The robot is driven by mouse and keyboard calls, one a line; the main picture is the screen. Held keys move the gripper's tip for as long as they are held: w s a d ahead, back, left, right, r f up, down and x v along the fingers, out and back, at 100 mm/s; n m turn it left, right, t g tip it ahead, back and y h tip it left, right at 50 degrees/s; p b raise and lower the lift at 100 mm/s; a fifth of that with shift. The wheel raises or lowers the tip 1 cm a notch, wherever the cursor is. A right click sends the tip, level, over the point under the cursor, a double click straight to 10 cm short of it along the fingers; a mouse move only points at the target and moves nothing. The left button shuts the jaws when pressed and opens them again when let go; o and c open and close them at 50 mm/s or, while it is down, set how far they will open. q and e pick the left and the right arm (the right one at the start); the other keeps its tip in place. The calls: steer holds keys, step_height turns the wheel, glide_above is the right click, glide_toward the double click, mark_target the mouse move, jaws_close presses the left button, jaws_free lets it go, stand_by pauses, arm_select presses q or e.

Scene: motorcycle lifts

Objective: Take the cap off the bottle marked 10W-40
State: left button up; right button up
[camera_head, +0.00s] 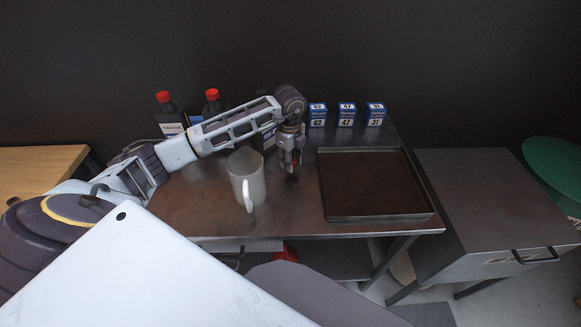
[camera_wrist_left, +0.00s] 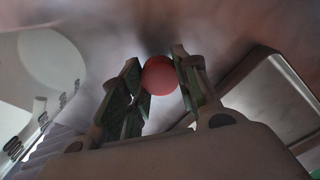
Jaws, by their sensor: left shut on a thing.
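My left gripper (camera_head: 291,163) is shut on a red cap (camera_wrist_left: 159,76) and holds it over the metal table, between the mug and the tray. In the wrist view the cap sits between the two finger pads, with no bottle visible under it. At the back of the table stand two dark bottles with red caps, a left one (camera_head: 170,118) and a middle one (camera_head: 212,104). A third dark bottle (camera_head: 262,95) stands partly hidden behind my left arm, with no red cap showing on its top. The bottle markings are too small to read. My right gripper is not in view.
A white mug (camera_head: 243,170) stands just left of my gripper. A dark shallow tray (camera_head: 377,216) lies to the right on the table. Three blue-and-white boxes, marked 62 (camera_head: 317,115), 47 (camera_head: 346,115) and 31 (camera_head: 375,115), stand along the back. A grey cabinet (camera_head: 490,200) is further right.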

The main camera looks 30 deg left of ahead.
arm_select(q)
steer(key=shift+f, duration=1.85)
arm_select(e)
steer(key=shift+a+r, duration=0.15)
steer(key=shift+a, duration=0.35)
arm_select(q)
steer(key=shift+f, duration=0.15)
steer(key=o, duration=1.1)
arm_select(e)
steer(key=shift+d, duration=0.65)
